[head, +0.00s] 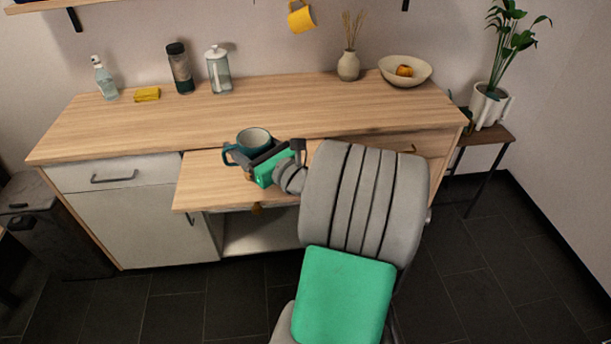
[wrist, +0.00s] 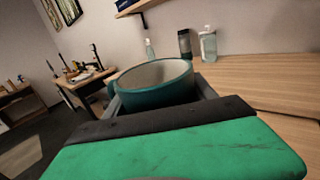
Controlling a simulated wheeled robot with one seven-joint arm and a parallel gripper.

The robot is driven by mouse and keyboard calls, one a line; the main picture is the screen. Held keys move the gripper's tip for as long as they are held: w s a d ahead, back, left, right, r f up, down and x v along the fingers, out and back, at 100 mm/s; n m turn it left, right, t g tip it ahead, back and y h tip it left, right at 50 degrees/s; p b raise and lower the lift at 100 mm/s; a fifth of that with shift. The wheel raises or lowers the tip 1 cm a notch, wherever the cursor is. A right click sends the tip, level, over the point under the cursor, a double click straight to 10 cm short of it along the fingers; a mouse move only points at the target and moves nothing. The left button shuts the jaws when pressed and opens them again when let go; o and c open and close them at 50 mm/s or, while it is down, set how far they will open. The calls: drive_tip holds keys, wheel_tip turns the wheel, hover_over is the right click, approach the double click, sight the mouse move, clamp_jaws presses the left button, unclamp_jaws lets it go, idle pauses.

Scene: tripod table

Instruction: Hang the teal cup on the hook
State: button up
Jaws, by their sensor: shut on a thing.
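The teal cup (head: 238,149) is upright, with its handle to the left, above or on the pulled-out board of the wooden counter. I cannot tell whether it touches the board. My gripper (head: 270,154) is shut on the cup from its right side. In the wrist view the teal cup (wrist: 155,90) sits upright between the dark fingers of my gripper (wrist: 160,103), its pale inside showing. A yellow cup (head: 301,17) hangs at the top of the head view. No free hook shows clearly; a tiny dark tip at the top edge is too small to tell.
The wooden counter (head: 270,108) holds a spray bottle (head: 104,78), a yellow sponge (head: 147,94), a dark tumbler (head: 180,68), a glass jar (head: 219,70), a vase (head: 348,66) and a bowl (head: 404,74) at its back. Its middle is clear. A shelf (head: 95,5) overhangs at upper left.

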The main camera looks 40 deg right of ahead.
drive_tip(key=s+d+m+h+b, duration=0.3)
drive_tip(key=s+d+h+b, duration=0.2)
drive_tip(key=s+d, duration=0.75)
drive_tip(key=shift+g, duration=0.3)
drive_tip(key=w+d+f+b, duration=0.1)
drive_tip(key=w+d+f, duration=0.1)
drive_tip(key=w+f, duration=0.1)
drive_tip(key=w+d+f+b, duration=0.1)
drive_tip(key=w+d+f, duration=0.1)
drive_tip(key=w, duration=0.4)
drive_tip(key=w+d+f+b, duration=0.1)
drive_tip(key=w+d+f, duration=0.1)
drive_tip(key=w+f, duration=0.2)
drive_tip(key=shift+w, duration=0.5)
drive_tip(key=shift+w+f, duration=0.2)
drive_tip(key=shift+w, duration=0.1)
drive_tip(key=f, duration=0.1)
drive_tip(key=f+b, duration=0.2)
drive_tip(key=f, duration=0.1)
drive_tip(key=shift+w+d, duration=0.2)
drive_tip(key=shift+w, duration=0.15)
drive_tip(key=shift+r, duration=0.1)
